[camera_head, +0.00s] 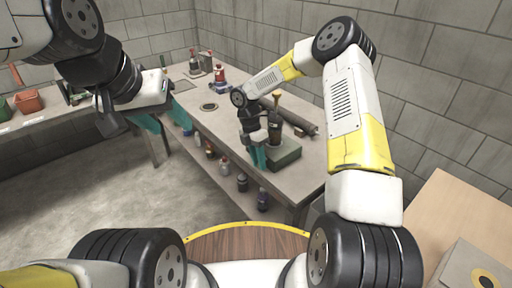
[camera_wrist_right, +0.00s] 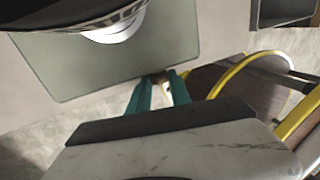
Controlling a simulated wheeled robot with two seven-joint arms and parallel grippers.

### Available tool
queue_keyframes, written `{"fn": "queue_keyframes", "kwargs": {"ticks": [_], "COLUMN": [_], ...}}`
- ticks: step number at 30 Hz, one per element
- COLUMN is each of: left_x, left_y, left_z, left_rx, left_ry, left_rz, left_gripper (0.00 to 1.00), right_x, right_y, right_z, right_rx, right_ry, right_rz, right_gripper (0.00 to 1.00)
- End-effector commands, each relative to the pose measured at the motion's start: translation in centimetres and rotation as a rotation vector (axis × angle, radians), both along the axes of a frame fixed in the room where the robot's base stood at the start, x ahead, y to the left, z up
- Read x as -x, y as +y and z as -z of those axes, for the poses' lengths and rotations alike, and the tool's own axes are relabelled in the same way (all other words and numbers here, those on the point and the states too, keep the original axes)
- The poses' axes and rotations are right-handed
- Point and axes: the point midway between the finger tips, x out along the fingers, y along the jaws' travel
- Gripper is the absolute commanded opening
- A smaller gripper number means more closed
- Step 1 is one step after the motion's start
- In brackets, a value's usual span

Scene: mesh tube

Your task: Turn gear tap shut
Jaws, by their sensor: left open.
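A grey-green block (camera_head: 284,154) sits near the front end of the workbench. A dark, rounded body with a tan top (camera_head: 277,99) stands by it, partly hidden by my right arm; I cannot make out the gear tap clearly. My right gripper (camera_head: 258,158) points down at the block's front left edge. In the right wrist view, its teal fingers (camera_wrist_right: 163,88) are a little apart at the edge of the green plate (camera_wrist_right: 90,62), with a small dark and tan piece between them. Whether they clamp it is unclear. My left gripper (camera_head: 150,122) is open, away from the block.
The workbench (camera_head: 225,112) has bottles (camera_head: 219,74) at its far end and more on a shelf below. A grey tube (camera_head: 297,120) lies behind the block. A red bin (camera_head: 28,101) stands far left.

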Motion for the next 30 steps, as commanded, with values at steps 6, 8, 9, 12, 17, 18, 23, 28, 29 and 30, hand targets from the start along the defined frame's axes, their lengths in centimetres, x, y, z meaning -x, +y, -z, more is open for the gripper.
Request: {"fn": "queue_keyframes", "kwargs": {"ticks": [6, 8, 9, 12, 17, 18, 23, 28, 29, 30], "left_x": [0.0, 0.0, 0.0, 0.0, 0.0, 0.0, 0.0, 0.0, 0.0, 0.0], "left_y": [0.0, 0.0, 0.0, 0.0, 0.0, 0.0, 0.0, 0.0, 0.0, 0.0], "left_z": [0.0, 0.0, 0.0, 0.0, 0.0, 0.0, 0.0, 0.0, 0.0, 0.0], "left_rx": [0.000, 0.000, 0.000, 0.000, 0.000, 0.000, 0.000, 0.000, 0.000, 0.000], "left_ry": [0.000, 0.000, 0.000, 0.000, 0.000, 0.000, 0.000, 0.000, 0.000, 0.000], "left_rz": [0.000, 0.000, 0.000, 0.000, 0.000, 0.000, 0.000, 0.000, 0.000, 0.000], "left_gripper": [0.52, 0.52, 0.52, 0.52, 0.52, 0.52, 0.52, 0.52, 0.52, 0.52], "right_x": [0.0, 0.0, 0.0, 0.1, 0.4, 0.4, 0.7, 0.9, 1.0, 1.0], "right_y": [0.0, 0.0, 0.0, -0.1, -0.3, -0.4, -0.5, -0.6, -0.5, -0.6], "right_z": [0.0, -0.1, -0.1, -0.1, -0.2, -0.2, -0.2, -0.1, -0.1, -0.1], "right_rx": [-0.004, -0.010, -0.015, -0.035, -0.092, -0.109, -0.187, -0.258, -0.269, -0.279], "right_ry": [-0.006, -0.014, -0.020, -0.050, -0.126, -0.151, -0.256, -0.354, -0.367, -0.384], "right_rz": [0.000, 0.000, 0.000, -0.001, -0.001, -0.001, -0.002, -0.002, -0.003, -0.004], "right_gripper": [0.00, 0.00, 0.00, 0.00, 0.00, 0.00, 0.00, 0.00, 0.00, 0.00]}}
